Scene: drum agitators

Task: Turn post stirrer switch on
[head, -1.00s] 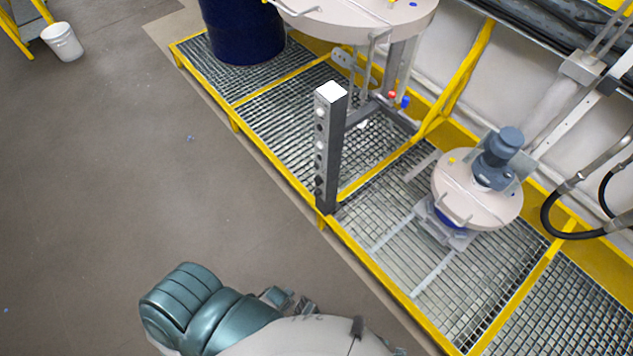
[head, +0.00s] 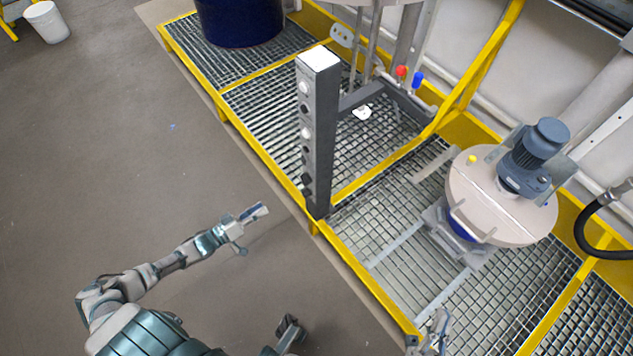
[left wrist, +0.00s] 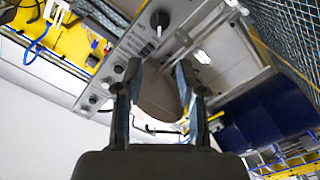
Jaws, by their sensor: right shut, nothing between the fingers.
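The grey switch post (head: 322,130) with a white top stands upright at the grating's edge in the head view. Several buttons and knobs line its left face; labels are too small to read. In the left wrist view, a grey panel with a black knob (left wrist: 158,19) and several smaller buttons runs diagonally beyond the fingers. My left gripper (head: 254,212) is left of the post's lower part in the head view, apart from it. Its fingers stand apart and empty in the left wrist view (left wrist: 158,75). My right gripper (head: 437,335) is shut at the lower right edge.
A drum with a round lid and blue motor (head: 540,145) stands on the grating right of the post. A dark blue drum (head: 240,22) stands behind. Yellow rails (head: 375,290) edge the grating. The floor on the left (head: 120,170) is clear.

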